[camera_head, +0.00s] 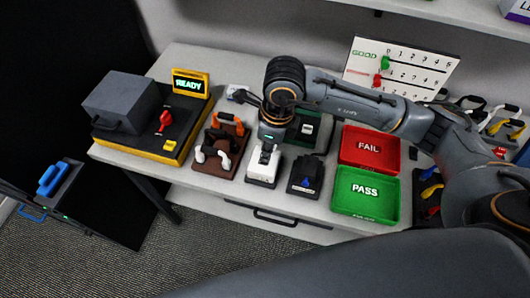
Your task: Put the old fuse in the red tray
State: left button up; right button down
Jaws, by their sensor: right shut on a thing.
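The red tray (354,158), marked FAIL, lies on the table to the right of the middle and looks empty. My right gripper (266,150) points down over a white block (261,179) near the table's front. It is shut on a small part at the top of this block, which appears to be the old fuse. The fingers and wrist hide most of that part, and I cannot tell whether it is still seated in the block. My left gripper is not in view.
A green PASS tray (365,208) sits in front of the red one. A dark block with a blue mark (304,179) stands between white block and trays. Left are a brown cable stand (217,166) and a tester reading READY (187,85). A whiteboard (398,68) stands behind.

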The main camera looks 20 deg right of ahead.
jog(key=s+r+b, duration=0.1)
jog(key=s+r, duration=0.8)
jog(key=s, duration=0.2)
jog(key=shift+a+r+b, duration=0.2)
jog(key=shift+a+b, duration=0.1)
jog(key=shift+a, duration=0.1)
